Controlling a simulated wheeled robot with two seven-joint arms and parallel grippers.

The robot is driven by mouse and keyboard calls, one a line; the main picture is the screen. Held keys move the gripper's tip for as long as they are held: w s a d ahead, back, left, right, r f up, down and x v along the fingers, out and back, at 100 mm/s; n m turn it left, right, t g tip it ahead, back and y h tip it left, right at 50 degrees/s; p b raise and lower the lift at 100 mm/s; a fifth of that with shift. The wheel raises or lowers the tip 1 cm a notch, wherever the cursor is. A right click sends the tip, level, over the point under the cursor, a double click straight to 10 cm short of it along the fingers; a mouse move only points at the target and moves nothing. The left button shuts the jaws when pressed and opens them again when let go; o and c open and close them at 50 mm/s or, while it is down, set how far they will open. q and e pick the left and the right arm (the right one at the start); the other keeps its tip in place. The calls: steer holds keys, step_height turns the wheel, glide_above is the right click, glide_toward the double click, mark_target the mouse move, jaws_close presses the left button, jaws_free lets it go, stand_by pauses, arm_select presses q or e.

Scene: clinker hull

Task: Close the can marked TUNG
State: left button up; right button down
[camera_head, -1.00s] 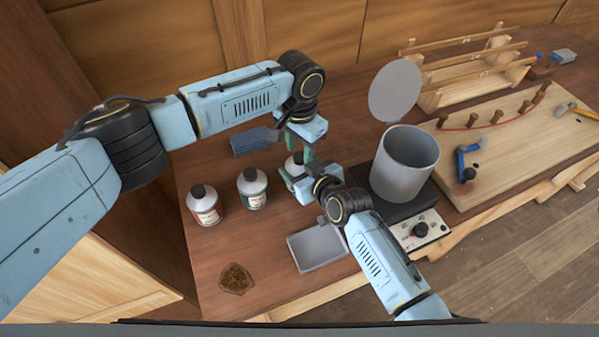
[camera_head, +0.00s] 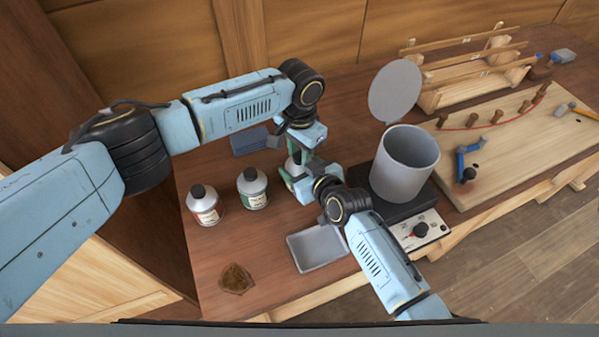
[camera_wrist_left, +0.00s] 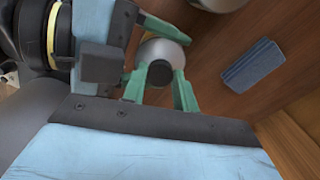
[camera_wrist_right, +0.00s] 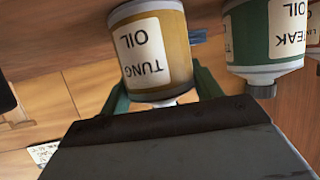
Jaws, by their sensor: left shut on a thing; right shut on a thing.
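The can marked TUNG (camera_wrist_right: 155,50) has an amber body and a cream label, upside down in the right wrist view. My right gripper (camera_wrist_right: 162,88) is shut on it, with a green finger on either side. A pale neck shows at the can's end; its tip is hidden by my gripper. In the left wrist view, my left gripper (camera_wrist_left: 160,80) is shut on a black cap (camera_wrist_left: 160,73) in front of the can's silver top (camera_wrist_left: 163,52). I cannot tell whether the cap sits on the neck. In the head view both grippers largely hide the can (camera_head: 292,168).
A green-labelled can (camera_head: 253,190) and a red-labelled can (camera_head: 204,207), both capped, stand to the left. A blue block (camera_head: 250,140) lies behind. A grey tray (camera_head: 318,248) is in front; a large open pot (camera_head: 404,165) stands on a hotplate (camera_head: 420,231) to the right.

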arm_select(q)
steer(key=o, duration=1.1)
steer(key=shift+c, duration=0.2)
steer(key=shift+o, duration=0.5)
steer(key=shift+s+d, duration=0.1)
steer(key=shift+r, duration=0.1)
step_height(320, 180, up, 12)
steer(key=shift+a, duration=0.2)
arm_select(e)
steer(key=shift+c, duration=1.2)
jaws_free()
